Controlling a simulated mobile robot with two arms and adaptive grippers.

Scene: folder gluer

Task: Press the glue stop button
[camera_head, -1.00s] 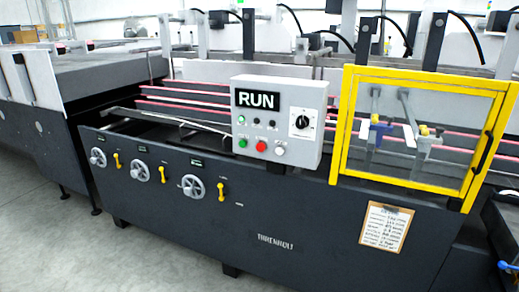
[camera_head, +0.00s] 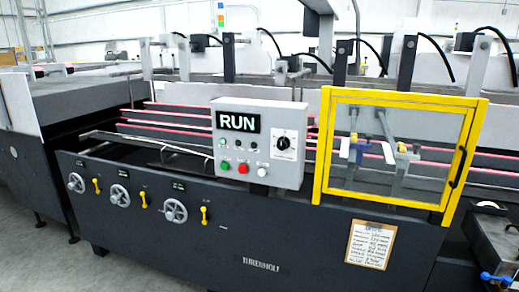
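A grey control box (camera_head: 302,150) stands on the front of the machine, left of a yellow-framed guard. Its black display (camera_head: 238,122) reads RUN. Along its lower row are a green button (camera_head: 225,168), a red button (camera_head: 243,169) and a white button (camera_head: 262,172). Above them are a small green lamp or button (camera_head: 222,141) and two dark ones (camera_head: 239,144). A black rotary knob (camera_head: 284,143) sits at the right. The small labels are too small to read, so I cannot tell which is the glue stop button. Neither gripper is in view.
The yellow-framed clear guard (camera_head: 324,150) encloses blue-handled parts (camera_head: 357,150). A clipboard (camera_head: 370,244) hangs below it. Handwheels (camera_head: 174,210) and yellow levers (camera_head: 205,215) line the dark front panel (camera_head: 265,235). A dark unit (camera_head: 488,245) stands at the right edge. Grey floor (camera_head: 60,268) shows at lower left.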

